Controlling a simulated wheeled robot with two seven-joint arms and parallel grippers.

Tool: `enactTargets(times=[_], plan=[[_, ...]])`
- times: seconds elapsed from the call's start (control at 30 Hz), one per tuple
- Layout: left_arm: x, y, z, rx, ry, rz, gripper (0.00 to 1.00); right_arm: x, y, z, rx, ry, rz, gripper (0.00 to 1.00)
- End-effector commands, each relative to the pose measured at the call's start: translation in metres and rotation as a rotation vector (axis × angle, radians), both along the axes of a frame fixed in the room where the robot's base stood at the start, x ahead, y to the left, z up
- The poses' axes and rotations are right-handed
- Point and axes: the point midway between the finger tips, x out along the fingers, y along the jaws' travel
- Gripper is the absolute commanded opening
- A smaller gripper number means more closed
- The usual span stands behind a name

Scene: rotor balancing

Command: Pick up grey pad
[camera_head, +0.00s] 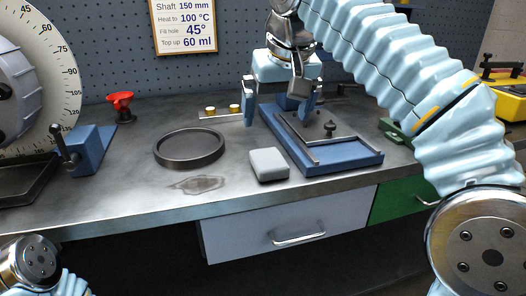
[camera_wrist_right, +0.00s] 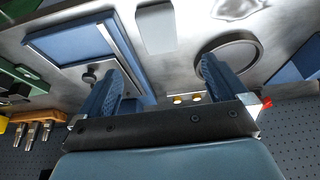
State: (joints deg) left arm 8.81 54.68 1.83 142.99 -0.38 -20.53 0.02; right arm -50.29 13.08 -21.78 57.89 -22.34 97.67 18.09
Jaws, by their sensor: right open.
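The grey pad (camera_head: 268,164) is a small light-grey rounded block lying flat on the metal bench, left of the blue tray fixture. It also shows at the top of the right wrist view (camera_wrist_right: 155,28). My right gripper (camera_head: 279,108) is open and empty, above the back of the bench, behind the pad and apart from it. In the right wrist view its two blue fingers (camera_wrist_right: 163,82) are spread wide with nothing between them. Only a part of my left arm shows at the lower left of the head view; its gripper is out of view.
The blue fixture (camera_head: 340,160) with a black knob stands close right of the pad. A dark round ring (camera_head: 190,164) lies to the left. The bench before the pad is clear.

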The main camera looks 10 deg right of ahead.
Motion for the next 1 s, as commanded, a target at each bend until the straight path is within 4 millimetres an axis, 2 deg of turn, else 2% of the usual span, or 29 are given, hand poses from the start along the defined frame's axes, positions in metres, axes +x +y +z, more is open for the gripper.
enactTargets(times=[0.3, 0.4, 0.57, 0.83, 1.0], plan=[[-0.001, 0.000, -0.001, 0.000, 0.001, 0.000, 0.43, 0.021, 0.000, -0.056, -0.002, 0.004, 0.000, 1.00], [-0.001, 0.000, -0.001, 0.000, 0.001, 0.000, 0.43, 0.027, 0.000, -0.069, -0.002, 0.002, 0.000, 1.00], [0.000, 0.000, -0.001, 0.000, 0.001, 0.000, 0.43, 0.032, 0.000, -0.081, -0.001, 0.002, 0.000, 1.00], [0.000, 0.000, 0.000, 0.000, 0.001, 0.000, 0.43, 0.045, 0.000, -0.119, -0.001, 0.003, 0.000, 1.00], [0.000, 0.000, 0.000, 0.000, 0.001, 0.000, 0.43, 0.048, 0.000, -0.126, 0.000, 0.000, 0.000, 1.00]])
